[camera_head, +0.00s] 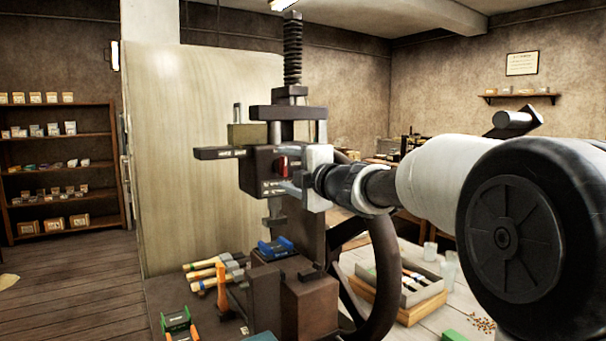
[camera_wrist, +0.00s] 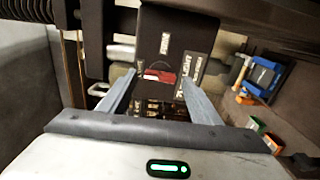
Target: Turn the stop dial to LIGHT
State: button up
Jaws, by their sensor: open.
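The stop dial (camera_head: 283,163) is a small red knob on the dark head of the handwheel press (camera_head: 264,168). In the wrist view the red dial (camera_wrist: 160,76) lies roughly crosswise, with small white labels around it. One label (camera_wrist: 185,72) to its right seems to read LIGHT; the others are too small to read surely. My gripper (camera_wrist: 160,78) is open, its two grey fingers reaching toward the press head, one on each side of the dial. A gap shows between each finger and the dial. In the head view my gripper (camera_head: 302,178) is at the right of the press head.
The press's large dark handwheel (camera_head: 385,270) stands below my arm. A threaded screw (camera_head: 292,50) rises above the head. A wooden tray (camera_head: 425,310) is at right.

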jog(key=p+v, duration=0.1)
jog(key=v, duration=1.6)
jog(key=s+d+f+m+h, duration=0.3)
jog(key=d+m+h, duration=0.2)
jog(key=d+m, duration=0.25)
jog(key=s+d+f+m+h, duration=0.2)
jog(key=s+d+m+h, duration=0.1)
jog(key=d+m+h, duration=0.4)
jog(key=s+a+f+m+g+y, duration=0.25)
jog(key=s+f+m+g, duration=0.7)
jog(key=s+f, duration=0.9)
jog(key=s+a+r+m+p, duration=0.1)
jog(key=s+r+p, duration=0.2)
jog(key=r+p, duration=2)
jog(key=shift+a+r, duration=0.2)
jog(key=shift+r, duration=0.35)
